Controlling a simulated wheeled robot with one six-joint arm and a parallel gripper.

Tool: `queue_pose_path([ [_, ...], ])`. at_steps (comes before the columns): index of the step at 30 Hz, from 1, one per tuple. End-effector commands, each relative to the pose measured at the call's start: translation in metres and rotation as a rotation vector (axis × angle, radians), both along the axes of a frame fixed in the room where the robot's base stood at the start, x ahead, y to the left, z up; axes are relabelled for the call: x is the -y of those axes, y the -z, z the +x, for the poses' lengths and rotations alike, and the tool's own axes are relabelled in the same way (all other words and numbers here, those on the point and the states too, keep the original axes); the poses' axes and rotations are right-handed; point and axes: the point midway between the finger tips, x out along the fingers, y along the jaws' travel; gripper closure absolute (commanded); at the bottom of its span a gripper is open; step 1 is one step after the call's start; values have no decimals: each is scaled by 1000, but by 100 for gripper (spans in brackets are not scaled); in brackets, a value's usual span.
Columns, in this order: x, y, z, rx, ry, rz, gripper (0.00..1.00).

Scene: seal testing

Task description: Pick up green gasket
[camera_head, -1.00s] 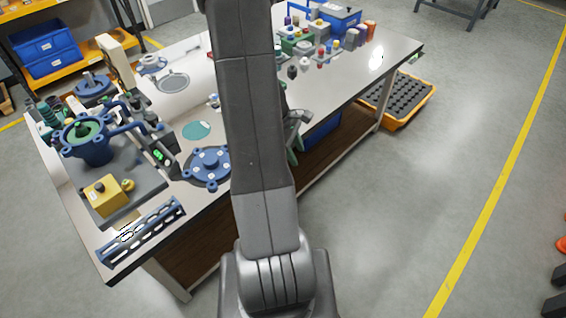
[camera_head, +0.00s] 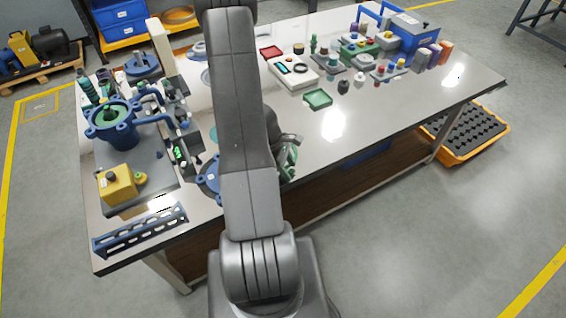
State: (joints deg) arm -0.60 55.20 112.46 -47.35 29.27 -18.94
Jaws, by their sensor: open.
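The green gasket (camera_head: 213,134) is a flat teal disc on the table. Only a sliver of it shows at the left edge of my arm, and the rest is hidden behind the arm. My gripper (camera_head: 288,155) shows in part at the right side of my arm, above the table near its front edge. It is open, with green parts on it. It is to the right of the gasket and apart from it. My arm hides much of the gripper.
A blue bolted flange (camera_head: 208,182) is partly hidden by my arm. A blue pump (camera_head: 113,130), a yellow box (camera_head: 117,184) and a blue slotted rail (camera_head: 140,233) stand at the left. A green tray (camera_head: 318,99) and several instruments stand farther back. The table's front right is clear.

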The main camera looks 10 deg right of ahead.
Motion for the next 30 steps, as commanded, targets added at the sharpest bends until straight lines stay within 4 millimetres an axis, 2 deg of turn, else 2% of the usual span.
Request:
queue_pose_path([
  [9,2,5,-1,0,0,1,57],
  [15,2,5,-1,0,0,1,96],
  [16,2,5,-1,0,0,1,100],
  [30,2,1,-1,0,0,1,100],
])
